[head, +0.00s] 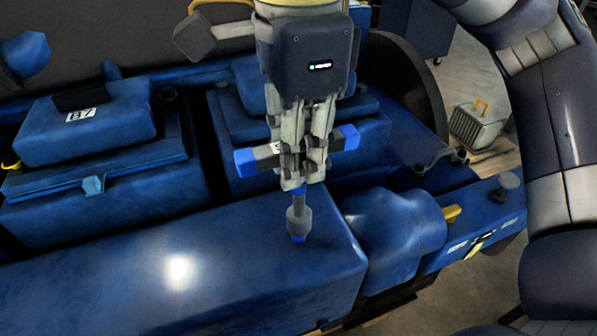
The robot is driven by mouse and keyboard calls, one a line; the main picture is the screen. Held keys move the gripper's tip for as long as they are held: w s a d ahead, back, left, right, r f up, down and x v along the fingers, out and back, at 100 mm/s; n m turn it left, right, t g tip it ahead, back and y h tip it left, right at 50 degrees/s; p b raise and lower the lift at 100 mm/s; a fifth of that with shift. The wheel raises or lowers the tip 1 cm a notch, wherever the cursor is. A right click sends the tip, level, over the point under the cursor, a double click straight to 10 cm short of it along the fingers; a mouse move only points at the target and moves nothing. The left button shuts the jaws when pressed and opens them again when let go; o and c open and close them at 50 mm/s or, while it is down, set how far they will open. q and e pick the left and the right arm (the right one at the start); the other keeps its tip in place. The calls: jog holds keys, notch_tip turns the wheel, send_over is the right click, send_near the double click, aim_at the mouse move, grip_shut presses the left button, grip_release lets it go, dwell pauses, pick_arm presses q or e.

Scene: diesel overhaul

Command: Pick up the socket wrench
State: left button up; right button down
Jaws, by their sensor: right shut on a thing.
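My right gripper (303,170) points down near the middle of the head view and is shut on the socket wrench. The socket wrench (262,158) is T-shaped, with a dark crossbar and blue ends that stick out on both sides of the fingers. Its shaft hangs down to a grey socket (298,220) with a blue tip. The socket is over the top of a long blue engine cover (200,245); I cannot tell whether it touches. The fingers hide the middle of the crossbar. My left gripper is not in view.
A blue engine block with raised covers, one marked "B7" (85,122), fills the left and middle. A rounded blue housing (395,235) stands right of the long cover. A grey case (474,128) is on the floor at the right. My right arm takes up the right edge.

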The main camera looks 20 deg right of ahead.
jog(key=s+a+r+b, duration=0.2)
jog(key=s+a+b, duration=0.2)
jog(key=s+a, duration=0.7)
jog(key=shift+s+a+b, duration=0.15)
jog(key=shift+s+b, duration=0.15)
